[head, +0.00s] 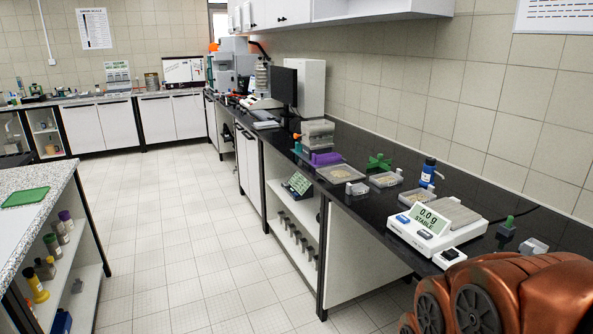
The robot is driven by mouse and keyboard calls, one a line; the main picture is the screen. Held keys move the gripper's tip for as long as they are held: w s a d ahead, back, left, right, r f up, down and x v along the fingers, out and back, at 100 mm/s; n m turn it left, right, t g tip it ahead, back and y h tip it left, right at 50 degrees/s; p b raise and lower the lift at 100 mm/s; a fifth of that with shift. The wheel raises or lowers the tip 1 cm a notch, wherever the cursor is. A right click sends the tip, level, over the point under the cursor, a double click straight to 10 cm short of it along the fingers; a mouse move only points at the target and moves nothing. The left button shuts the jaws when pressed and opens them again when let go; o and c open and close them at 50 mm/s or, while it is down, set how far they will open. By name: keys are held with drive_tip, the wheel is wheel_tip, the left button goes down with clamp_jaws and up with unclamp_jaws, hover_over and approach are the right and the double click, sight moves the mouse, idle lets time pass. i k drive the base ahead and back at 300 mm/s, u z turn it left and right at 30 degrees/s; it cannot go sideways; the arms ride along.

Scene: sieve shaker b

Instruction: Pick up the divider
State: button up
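A green cross-shaped piece (379,162), which looks like the divider, stands on the black bench top toward the wall side. It is behind two shallow clear trays and left of a blue-capped bottle. Nothing holds it, and its lower part is small and hard to make out. My gripper is not seen. A copper-coloured part of my arm (535,285) with dark round joints fills the lower right corner, at the near end of the bench.
A balance (437,226) reading 0.0 g stands on the bench nearer than the green piece. Around it are a bottle (428,172), a tray of grains (341,173), a smaller tray (386,179) and a purple-based box (325,157). The tiled floor (165,230) is clear.

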sight(383, 164)
drive_tip(key=i, duration=3.05)
drive_tip(key=z, duration=0.35)
